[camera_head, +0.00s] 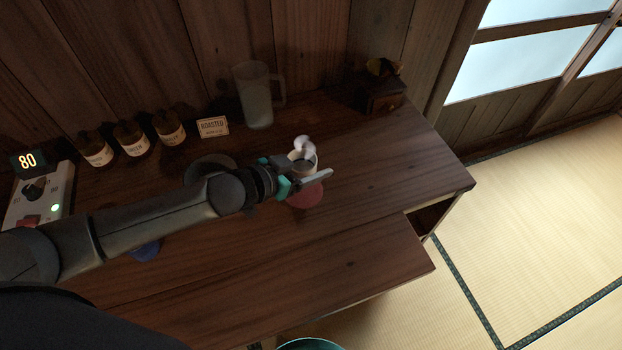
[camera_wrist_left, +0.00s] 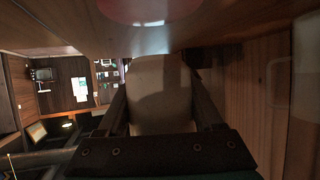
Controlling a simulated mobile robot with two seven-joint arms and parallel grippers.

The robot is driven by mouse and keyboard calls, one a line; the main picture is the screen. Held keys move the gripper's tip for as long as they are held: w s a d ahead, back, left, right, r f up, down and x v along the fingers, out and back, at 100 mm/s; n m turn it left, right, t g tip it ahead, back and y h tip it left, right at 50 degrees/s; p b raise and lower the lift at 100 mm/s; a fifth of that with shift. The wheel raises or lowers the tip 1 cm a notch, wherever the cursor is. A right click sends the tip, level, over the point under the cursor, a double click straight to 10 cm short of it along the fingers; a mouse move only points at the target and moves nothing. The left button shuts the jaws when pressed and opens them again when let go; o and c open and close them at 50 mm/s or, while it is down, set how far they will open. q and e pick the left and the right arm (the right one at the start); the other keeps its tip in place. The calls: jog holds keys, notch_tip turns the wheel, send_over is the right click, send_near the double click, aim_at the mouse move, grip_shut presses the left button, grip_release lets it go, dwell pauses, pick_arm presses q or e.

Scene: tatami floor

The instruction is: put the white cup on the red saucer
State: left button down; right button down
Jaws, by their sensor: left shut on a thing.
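The white cup (camera_head: 303,157) is between the fingers of my left gripper (camera_head: 308,172), which is shut on it. In the left wrist view the cup (camera_wrist_left: 160,92) fills the space between the two dark fingers. The red saucer (camera_head: 307,197) lies on the wooden table just in front of the cup, partly covered by the gripper. In the left wrist view the red saucer (camera_wrist_left: 150,10) shows at the top edge, apart from the cup in the picture. I cannot tell the cup's height above the table. My right gripper is not in view.
A glass pitcher (camera_head: 256,100), a small sign (camera_head: 213,127), several dark bottles (camera_head: 131,138) and a grinder (camera_head: 383,92) stand along the back wall. A dark saucer (camera_head: 208,163) and a blue saucer (camera_head: 146,251) lie near my left arm. The table's right side is clear.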

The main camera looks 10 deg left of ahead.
pick_arm(q)
jog(key=shift+f+b, duration=0.7)
jog(key=shift+f, duration=1.45)
jog(key=shift+c, duration=0.2)
grip_release()
jog(key=shift+f, duration=0.15)
jog(key=shift+r, duration=0.25)
jog(key=p+v, duration=0.2)
jog(key=v, duration=1)
jog(key=shift+p, duration=0.3)
jog(key=shift+w, duration=0.1)
jog(key=shift+f, duration=0.1)
